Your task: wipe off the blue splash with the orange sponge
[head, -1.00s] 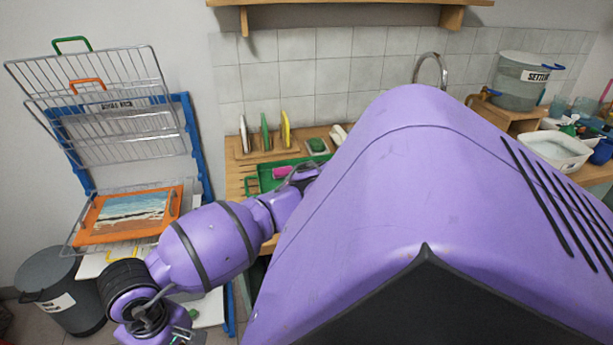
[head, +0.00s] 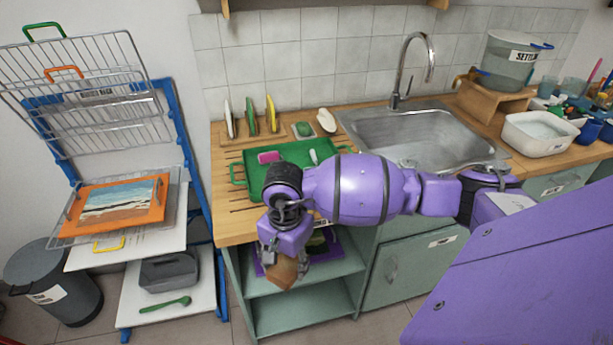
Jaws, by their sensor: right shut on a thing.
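My right gripper (head: 285,260) hangs in front of the counter's left part, pointing down. It is shut on a brownish-orange block (head: 286,273), which looks like the orange sponge. The block is in the air in front of the open shelves, and the fingers hide part of it. I cannot make out any blue splash in this view; my right arm covers part of the counter front and shelves. My left gripper is not in view.
A green tray (head: 240,177) with a pink item lies on the wooden counter (head: 232,228), left of the sink (head: 425,130). A drying rack (head: 180,120) with an orange-framed picture and a grey bin (head: 55,280) stand at left. Some floor between rack and cabinet is bare.

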